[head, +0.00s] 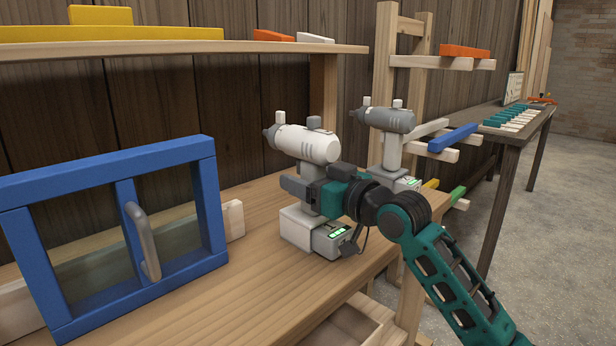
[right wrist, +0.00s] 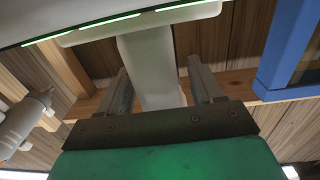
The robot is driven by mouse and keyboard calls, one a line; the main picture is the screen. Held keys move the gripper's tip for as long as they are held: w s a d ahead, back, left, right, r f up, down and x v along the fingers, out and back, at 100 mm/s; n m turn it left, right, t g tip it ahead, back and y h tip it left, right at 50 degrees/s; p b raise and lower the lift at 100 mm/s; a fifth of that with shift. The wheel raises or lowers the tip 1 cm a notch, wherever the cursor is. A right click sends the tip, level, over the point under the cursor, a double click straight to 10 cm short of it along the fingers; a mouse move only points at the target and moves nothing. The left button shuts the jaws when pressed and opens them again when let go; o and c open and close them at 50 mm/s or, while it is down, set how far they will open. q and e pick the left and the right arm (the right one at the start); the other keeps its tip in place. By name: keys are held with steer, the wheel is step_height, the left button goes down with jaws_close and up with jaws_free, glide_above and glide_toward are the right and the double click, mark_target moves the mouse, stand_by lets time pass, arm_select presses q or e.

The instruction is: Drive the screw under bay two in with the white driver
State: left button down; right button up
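The white driver (head: 305,143) stands upright at the front edge of the wooden bench, its handle going down to a white block-shaped base with a green light (head: 312,234). My right gripper (head: 298,186) is at its handle, reaching in from the right. In the right wrist view the picture is upside down; the two fingers (right wrist: 160,92) lie on either side of the white handle (right wrist: 148,62), with narrow gaps showing, so the gripper looks open around it. I cannot make out the screw or bay two. My left gripper is not in view.
A grey driver (head: 389,118) stands just behind and right of the white one. A blue frame with a pane and handle (head: 108,230) stands at the left of the bench (head: 262,270). A wooden shelf (head: 200,47) hangs above. Blocks on a rack and a table lie right.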

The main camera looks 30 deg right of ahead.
jaws_close()
stand_by(0.4)
steer(key=shift+r, duration=0.2)
